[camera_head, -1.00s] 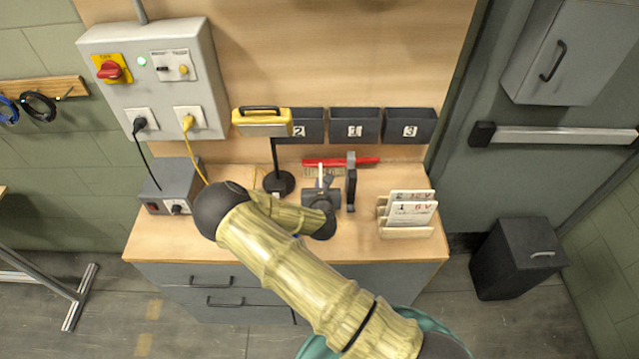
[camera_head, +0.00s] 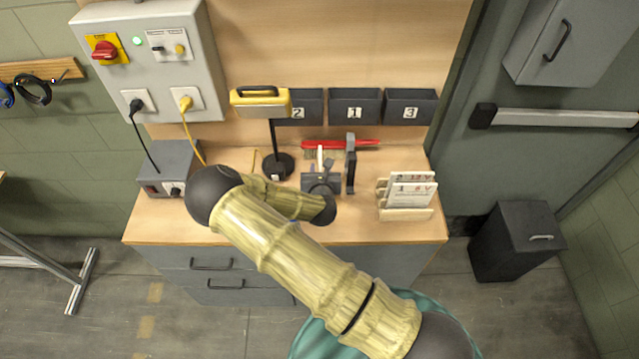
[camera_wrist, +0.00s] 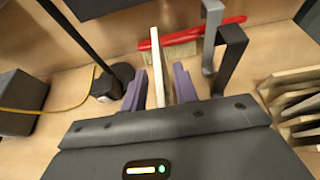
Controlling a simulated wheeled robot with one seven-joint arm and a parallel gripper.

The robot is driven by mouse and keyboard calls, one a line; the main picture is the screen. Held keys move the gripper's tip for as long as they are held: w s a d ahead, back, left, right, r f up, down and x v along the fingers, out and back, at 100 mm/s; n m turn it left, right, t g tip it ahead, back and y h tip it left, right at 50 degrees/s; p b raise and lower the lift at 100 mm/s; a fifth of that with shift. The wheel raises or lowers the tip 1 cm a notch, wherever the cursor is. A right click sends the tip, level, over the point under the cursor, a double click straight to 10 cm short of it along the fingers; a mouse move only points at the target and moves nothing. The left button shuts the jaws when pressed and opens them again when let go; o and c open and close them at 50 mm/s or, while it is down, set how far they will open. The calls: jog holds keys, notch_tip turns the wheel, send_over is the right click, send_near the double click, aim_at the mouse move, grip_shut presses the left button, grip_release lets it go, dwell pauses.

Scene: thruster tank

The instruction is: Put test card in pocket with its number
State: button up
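My gripper (camera_head: 320,174) is over the middle of the bench. In the wrist view its two purple-grey fingers (camera_wrist: 160,86) are closed about a thin white test card (camera_wrist: 156,62), seen edge-on and sticking out past the fingertips; its number is not visible. It also shows as a pale strip in the head view (camera_head: 320,157). Three dark wall pockets hang behind: pocket 2 (camera_head: 298,114) at left, pocket 1 (camera_head: 354,114) in the middle, pocket 3 (camera_head: 410,114) at right. A wooden rack (camera_head: 405,214) at right holds cards marked 2 (camera_head: 412,176) and 1 (camera_head: 412,193).
A yellow-topped lamp (camera_head: 262,102) on a black stand rises left of my gripper, partly before pocket 2. A red brush (camera_head: 340,145) lies behind my gripper. A dark upright clamp-like piece (camera_head: 351,165) stands close at right. A grey box (camera_head: 168,170) with cables is at left.

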jog(key=b+v, duration=0.2)
jog(key=v, duration=0.8)
jog(key=shift+s+b, duration=0.15)
jog(key=shift+b, duration=0.2)
jog(key=shift+r, duration=0.1)
jog(key=s+d+m+g+h, duration=0.2)
jog(key=s+d+m+g, duration=0.4)
jog(key=m, duration=1.1)
jog(key=s+d+r+m+g+y, duration=0.1)
jog(key=s+d+r+m+g, duration=0.1)
jog(key=s+r+m, duration=0.3)
jog(key=s+d+r+m+g+y, duration=0.1)
jog(key=s+d+r+m+g, duration=0.2)
jog(key=r+m, duration=0.6)
jog(key=s+d+m, duration=0.1)
jog(key=m, duration=0.3)
jog(key=shift+s+r+m, duration=0.25)
jog(key=shift+s+m, duration=0.05)
jog(key=shift+s, duration=0.1)
